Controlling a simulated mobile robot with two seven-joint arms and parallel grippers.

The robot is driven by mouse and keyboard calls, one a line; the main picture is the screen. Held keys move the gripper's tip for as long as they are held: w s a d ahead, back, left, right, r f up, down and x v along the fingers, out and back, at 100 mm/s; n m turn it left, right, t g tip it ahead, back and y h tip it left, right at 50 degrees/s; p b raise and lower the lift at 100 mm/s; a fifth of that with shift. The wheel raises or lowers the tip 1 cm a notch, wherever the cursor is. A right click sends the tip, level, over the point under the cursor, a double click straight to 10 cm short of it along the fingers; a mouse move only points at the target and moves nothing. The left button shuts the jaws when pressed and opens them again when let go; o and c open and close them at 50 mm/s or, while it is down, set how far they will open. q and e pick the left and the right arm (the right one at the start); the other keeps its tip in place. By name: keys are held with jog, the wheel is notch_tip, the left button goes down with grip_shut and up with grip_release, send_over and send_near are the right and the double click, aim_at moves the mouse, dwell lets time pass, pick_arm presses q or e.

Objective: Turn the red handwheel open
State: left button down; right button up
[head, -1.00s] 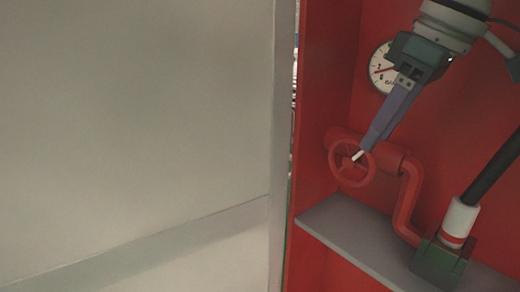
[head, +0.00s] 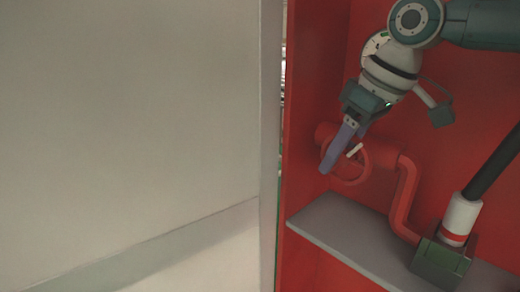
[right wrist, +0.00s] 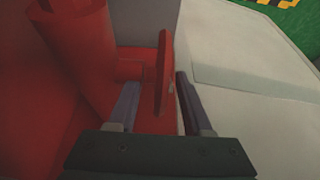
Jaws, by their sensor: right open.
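The red handwheel (head: 364,169) sits on a red pipe (head: 407,195) inside a red cabinet in the head view. My right gripper (head: 341,153) is at the wheel, its fingers pointing down and left and covering part of it. In the right wrist view the handwheel (right wrist: 163,72) shows edge-on between the two spread fingers of the right gripper (right wrist: 157,86). A gap shows on both sides of the rim there. A short white piece shows at the wheel in the head view. My left gripper is not in view.
A grey shelf (head: 335,236) lies below the wheel. A dark green block (head: 440,262) with a white, red-banded cylinder and black pole stands at the right. A large pale panel (head: 130,110) fills the left.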

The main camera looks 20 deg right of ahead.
jog(key=shift+c, duration=0.2)
grip_shut()
dwell(0.4)
